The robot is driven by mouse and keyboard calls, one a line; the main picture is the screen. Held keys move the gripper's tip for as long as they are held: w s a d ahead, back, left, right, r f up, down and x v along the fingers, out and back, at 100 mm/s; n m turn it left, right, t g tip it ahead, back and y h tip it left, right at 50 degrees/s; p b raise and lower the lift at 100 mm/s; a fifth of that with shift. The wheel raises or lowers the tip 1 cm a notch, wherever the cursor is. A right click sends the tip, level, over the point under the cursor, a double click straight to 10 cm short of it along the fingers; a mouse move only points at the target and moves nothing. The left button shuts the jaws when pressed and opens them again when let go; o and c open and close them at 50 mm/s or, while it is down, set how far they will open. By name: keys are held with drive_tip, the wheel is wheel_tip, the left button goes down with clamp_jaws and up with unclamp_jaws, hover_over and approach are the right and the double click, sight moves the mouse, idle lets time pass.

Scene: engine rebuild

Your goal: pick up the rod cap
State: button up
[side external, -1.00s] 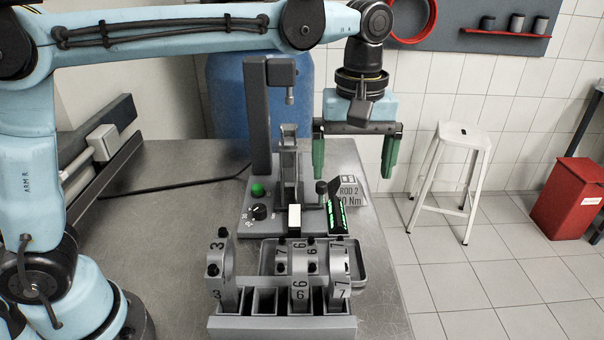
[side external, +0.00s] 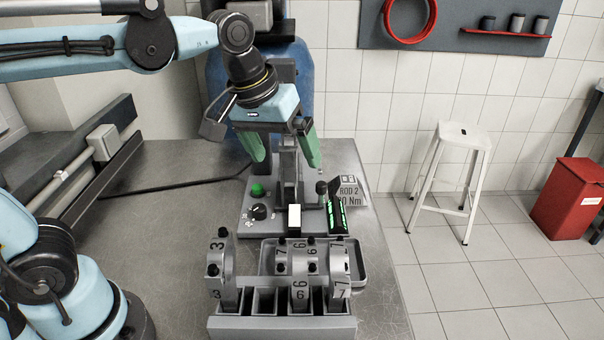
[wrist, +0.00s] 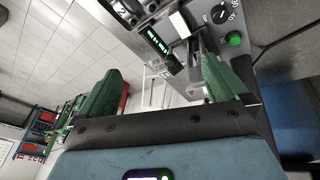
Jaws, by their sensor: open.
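The rod cap cannot be singled out for certain. Dark-bolted grey ring pieces numbered 3 (side external: 220,263), 6 (side external: 300,262) and 7 (side external: 339,262) stand upright in or at the slotted rack (side external: 282,328) at the front; some overlap, so where one ends is unclear. My gripper (side external: 284,152) has green fingers spread apart with nothing between them. It is tilted in front of the grey upright of the bench station (side external: 305,220), well above and behind the rack. The wrist view shows both open fingers (wrist: 160,70), with part of the station beyond them.
A shallow grey tray (side external: 357,270) lies behind the rack. The station carries a green button (side external: 258,189), a dial and a lit display (side external: 337,214).

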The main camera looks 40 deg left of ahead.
drive_tip(key=s+a+f+m+t, duration=0.2)
drive_tip(key=s+a+f+m, duration=0.1)
drive_tip(key=s+a+f, duration=0.2)
drive_tip(key=shift+s+a+f+m+t, duration=0.2)
drive_tip(key=shift+f+m+t, duration=0.15)
drive_tip(key=shift+f, duration=0.5)
drive_tip(key=shift+s+a+f+y, duration=0.1)
drive_tip(key=shift+a+f+y, duration=0.05)
drive_tip(key=shift+f+y, duration=0.15)
drive_tip(key=shift+c, duration=1)
drive_tip(key=shift+t, duration=0.25)
drive_tip(key=c, duration=0.7)
